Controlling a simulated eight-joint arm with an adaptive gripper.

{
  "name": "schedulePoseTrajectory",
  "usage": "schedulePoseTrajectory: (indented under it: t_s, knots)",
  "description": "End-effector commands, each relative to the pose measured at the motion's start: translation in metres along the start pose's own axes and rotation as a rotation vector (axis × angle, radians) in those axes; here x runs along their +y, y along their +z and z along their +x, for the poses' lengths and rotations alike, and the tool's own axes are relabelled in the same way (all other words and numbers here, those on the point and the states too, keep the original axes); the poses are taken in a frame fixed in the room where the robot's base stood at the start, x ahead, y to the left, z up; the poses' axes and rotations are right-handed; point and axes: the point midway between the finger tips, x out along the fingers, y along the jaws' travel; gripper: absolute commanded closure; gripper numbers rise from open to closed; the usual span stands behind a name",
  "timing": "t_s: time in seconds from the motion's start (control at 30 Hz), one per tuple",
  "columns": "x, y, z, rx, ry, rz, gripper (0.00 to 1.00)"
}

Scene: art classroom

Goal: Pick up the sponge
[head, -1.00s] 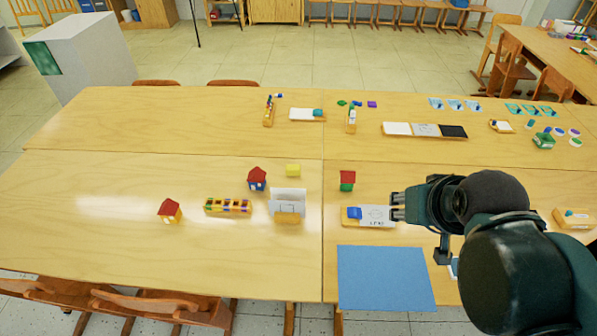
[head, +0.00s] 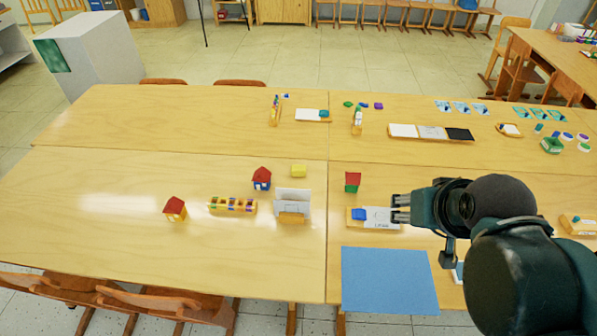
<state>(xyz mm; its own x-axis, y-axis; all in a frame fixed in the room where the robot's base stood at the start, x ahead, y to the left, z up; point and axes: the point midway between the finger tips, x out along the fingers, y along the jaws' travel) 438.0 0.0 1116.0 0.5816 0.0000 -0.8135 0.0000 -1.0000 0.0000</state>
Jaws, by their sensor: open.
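A small yellow block (head: 298,171) lies on the table behind the white card holder; it looks most like a sponge, though I cannot be sure. A blue block (head: 359,214) sits at the left end of a shallow wooden tray (head: 350,224) and could also be the sponge. A white card (head: 380,222) with dark marks lies beside it. My gripper (head: 401,208) points left, open and empty, over the right part of this tray. It hides the tray's right end. The gap between its fingers and the card is hard to judge.
A red-roofed green block house (head: 352,182) stands just behind the tray. A blue mat (head: 389,280) lies in front. The card holder (head: 292,205), a bead tray (head: 233,206) and two toy houses stand left. The table's left part is clear.

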Motion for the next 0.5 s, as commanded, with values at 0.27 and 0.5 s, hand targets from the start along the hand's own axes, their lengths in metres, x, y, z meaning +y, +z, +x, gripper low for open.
schedulePoseTrajectory:
  t_s: [0.27, 0.5]
  knots:
    - [-0.002, -0.005, 0.001, -0.006, -0.002, 0.014, 0.59]
    - [-0.008, -0.026, 0.005, -0.032, -0.009, 0.078, 0.59]
